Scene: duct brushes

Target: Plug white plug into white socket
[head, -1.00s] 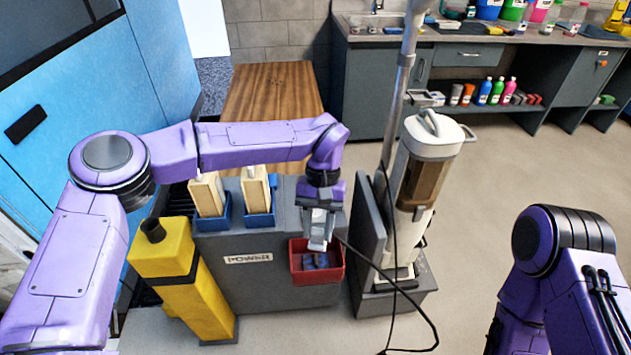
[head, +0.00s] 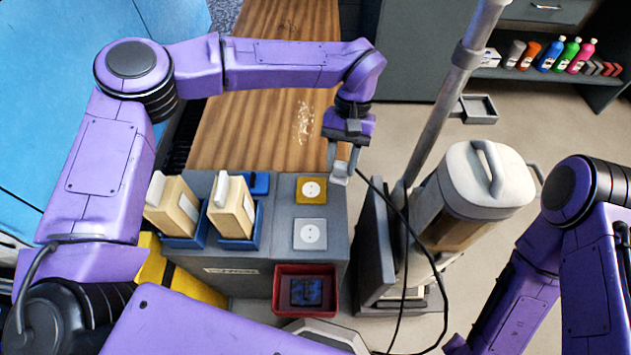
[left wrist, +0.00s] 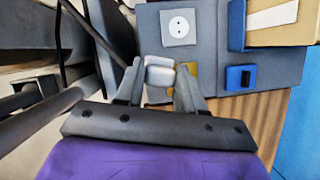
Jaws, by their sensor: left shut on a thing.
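The white socket (head: 310,234) is a pale square plate with a round face on top of the grey cabinet. It also shows in the left wrist view (left wrist: 178,27), beyond my fingers. My left gripper (head: 342,172) is shut on the white plug (left wrist: 160,73), whose black cord trails down to the right. The plug is above the cabinet's far right side, apart from the white socket. In the left wrist view it partly covers a yellow socket, which shows whole in the head view (head: 311,190). My right arm is at the right; its gripper is out of view.
Two cream brushes in blue holders (head: 238,207) stand on the cabinet's left. A red bin (head: 305,290) hangs at its front. An upright vacuum (head: 468,195) with a grey pole stands to the right. A wooden table (head: 262,100) lies behind.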

